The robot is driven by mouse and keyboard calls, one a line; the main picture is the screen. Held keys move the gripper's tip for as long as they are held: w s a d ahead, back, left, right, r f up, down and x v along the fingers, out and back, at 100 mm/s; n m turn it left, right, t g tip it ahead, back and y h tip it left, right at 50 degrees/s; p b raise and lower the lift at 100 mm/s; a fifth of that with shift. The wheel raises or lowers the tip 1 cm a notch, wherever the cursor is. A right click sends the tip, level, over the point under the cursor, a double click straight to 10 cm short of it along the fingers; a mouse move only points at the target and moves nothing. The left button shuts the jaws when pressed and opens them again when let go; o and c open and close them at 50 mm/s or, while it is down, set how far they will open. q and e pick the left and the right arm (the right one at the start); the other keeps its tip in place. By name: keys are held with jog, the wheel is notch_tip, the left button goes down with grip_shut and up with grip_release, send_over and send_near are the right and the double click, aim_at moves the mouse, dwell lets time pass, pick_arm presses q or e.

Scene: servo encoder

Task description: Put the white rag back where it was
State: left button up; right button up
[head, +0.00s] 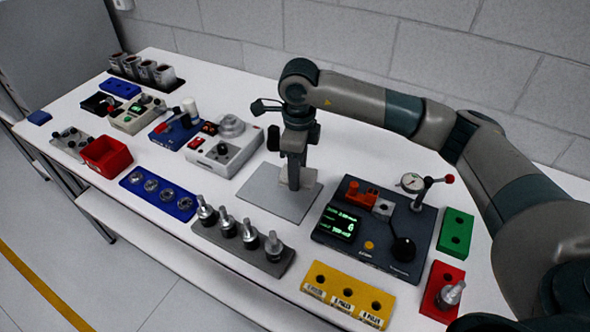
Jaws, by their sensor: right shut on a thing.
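My right gripper (292,178) points straight down over the middle of the table. Its fingers are shut at a small pale grey, flat piece (308,179), which I take to be the white rag; its folds are too small to make out. The piece is at a larger flat grey mat (262,198) on the white table. I cannot tell whether it rests on the mat or hangs just above it. The fingers hide part of both. My left gripper is not in view.
Right of the mat is a dark test unit (335,245) with a dial gauge. In front is a grey rack (275,265) of metal parts and a yellow block (345,291). Left are a white-grey device (228,155) and a red bin (100,158). A block wall stands behind.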

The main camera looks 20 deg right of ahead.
jog(key=shift+s+r+n, duration=0.1)
jog(key=shift+s+n, duration=0.35)
jog(key=shift+n, duration=0.45)
jog(key=s+n+b, duration=0.2)
jog(key=s+n, duration=0.9)
jog(key=n, duration=1.2)
jog(key=shift+s+r+b, duration=0.3)
jog(key=shift+s+r, duration=0.1)
jog(key=shift+r, duration=0.05)
